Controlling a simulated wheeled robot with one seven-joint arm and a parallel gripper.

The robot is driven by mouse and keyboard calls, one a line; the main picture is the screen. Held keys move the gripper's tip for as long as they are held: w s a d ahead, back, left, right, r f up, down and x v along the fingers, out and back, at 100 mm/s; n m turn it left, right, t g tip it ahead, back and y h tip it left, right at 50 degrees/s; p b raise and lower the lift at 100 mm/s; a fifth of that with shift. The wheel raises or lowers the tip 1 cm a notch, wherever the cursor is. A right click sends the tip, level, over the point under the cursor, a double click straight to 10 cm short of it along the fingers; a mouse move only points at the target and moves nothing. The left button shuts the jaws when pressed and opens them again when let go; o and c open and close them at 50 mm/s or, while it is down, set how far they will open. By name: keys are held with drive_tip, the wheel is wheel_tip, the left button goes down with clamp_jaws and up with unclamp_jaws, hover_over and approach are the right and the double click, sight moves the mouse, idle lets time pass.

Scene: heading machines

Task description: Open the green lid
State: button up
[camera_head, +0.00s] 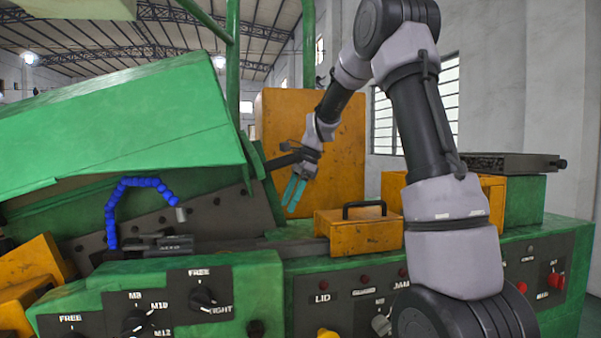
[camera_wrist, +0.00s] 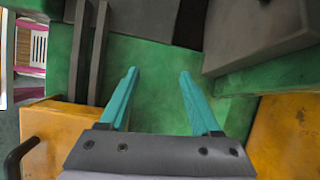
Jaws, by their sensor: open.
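The green lid (camera_head: 120,125) is the large sloping cover on the left in the head view. Its right end is raised above the dark machine bed and a dark gap shows under its lower edge. My gripper (camera_head: 293,195) has teal fingers and hangs pointing down, right of the lid's right end and apart from it. In the wrist view my gripper (camera_wrist: 157,75) is open with nothing between its fingers. Green and dark grey machine surfaces lie beyond the fingers there; I cannot tell whether any of them is the lid.
A yellow box with a black handle (camera_head: 357,229) stands right of my gripper. A tall yellow cabinet (camera_head: 340,130) is behind it. A blue jointed hose (camera_head: 112,210) rises in front of the lid. Control panels with knobs (camera_head: 203,297) line the front. A green post (camera_head: 309,50) stands behind.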

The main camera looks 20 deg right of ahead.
drive_tip(key=w+d+r, duration=0.3)
drive_tip(key=d+r, duration=0.2)
drive_tip(key=r, duration=0.3)
drive_tip(key=shift+w+r, duration=0.35)
drive_tip(key=shift+r, duration=0.05)
idle(0.5)
drive_tip(key=shift+r, duration=0.1)
